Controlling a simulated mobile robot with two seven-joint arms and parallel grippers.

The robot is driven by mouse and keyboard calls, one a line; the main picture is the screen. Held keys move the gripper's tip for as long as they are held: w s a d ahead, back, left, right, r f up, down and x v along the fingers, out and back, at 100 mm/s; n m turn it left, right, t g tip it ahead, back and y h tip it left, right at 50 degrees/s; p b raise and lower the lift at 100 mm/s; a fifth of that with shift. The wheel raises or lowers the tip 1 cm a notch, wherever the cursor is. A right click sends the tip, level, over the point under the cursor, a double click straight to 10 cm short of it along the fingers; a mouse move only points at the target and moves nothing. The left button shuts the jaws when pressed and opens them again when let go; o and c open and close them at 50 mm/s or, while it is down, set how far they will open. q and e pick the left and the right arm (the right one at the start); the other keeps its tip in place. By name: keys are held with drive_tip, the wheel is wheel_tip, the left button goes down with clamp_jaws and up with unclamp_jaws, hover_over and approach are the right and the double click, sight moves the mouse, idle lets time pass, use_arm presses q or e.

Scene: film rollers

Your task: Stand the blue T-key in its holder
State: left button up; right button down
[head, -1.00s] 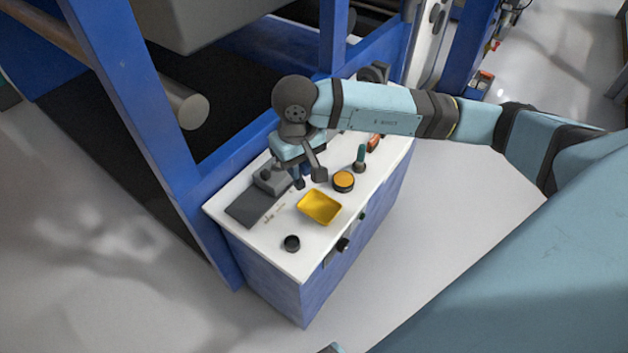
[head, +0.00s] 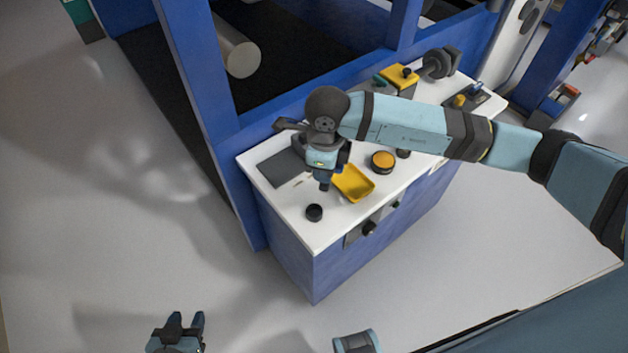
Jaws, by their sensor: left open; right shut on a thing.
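My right gripper (head: 323,177) hangs over the left part of the white worktop, between the grey mat and the yellow tray. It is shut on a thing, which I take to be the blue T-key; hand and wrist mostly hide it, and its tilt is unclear. A small round black cup (head: 314,213), which looks like the holder, stands near the front left corner of the worktop. The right gripper is just behind and above it, apart from it in the picture. My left gripper (head: 184,322) is open and empty, low over the floor, well away from the worktop.
The yellow tray (head: 357,184) lies right beside the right gripper. An orange-topped round tin (head: 383,161) stands beyond it. The dark grey mat (head: 280,168) lies behind left. Blue machine posts (head: 214,75) rise behind the worktop. Dark knobs (head: 369,228) stick out of its front.

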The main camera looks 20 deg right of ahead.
drive_tip(key=shift+a+f+m+b, duration=0.35)
drive_tip(key=shift+f+m+b, duration=0.5)
drive_tip(key=shift+f+m, duration=0.6)
drive_tip(key=shift+a+f+m+b, duration=0.4)
drive_tip(key=shift+f+m+b, duration=0.5)
drive_tip(key=shift+f, duration=0.9)
drive_tip(key=shift+a+f+m+b, duration=0.35)
drive_tip(key=shift+f+m+b, duration=0.45)
drive_tip(key=shift+f+m, duration=0.65)
drive_tip(key=shift+f+b, duration=0.5)
drive_tip(key=shift+f, duration=0.4)
use_arm(q)
drive_tip(key=shift+n+g, duration=0.3)
drive_tip(key=shift+n, duration=0.1)
drive_tip(key=f, duration=0.3)
drive_tip(key=d+f, duration=0.1)
drive_tip(key=f, duration=0.1)
drive_tip(key=shift+w, duration=0.25)
use_arm(e)
drive_tip(key=shift+w, duration=0.1)
use_arm(q)
drive_tip(key=shift+a+f, duration=0.15)
drive_tip(key=shift+a, duration=0.1)
drive_tip(key=shift+d+f+b, duration=0.15)
drive_tip(key=shift+d+b, duration=0.1)
drive_tip(key=shift+b, duration=0.1)
use_arm(e)
drive_tip(key=shift+f, duration=0.15)
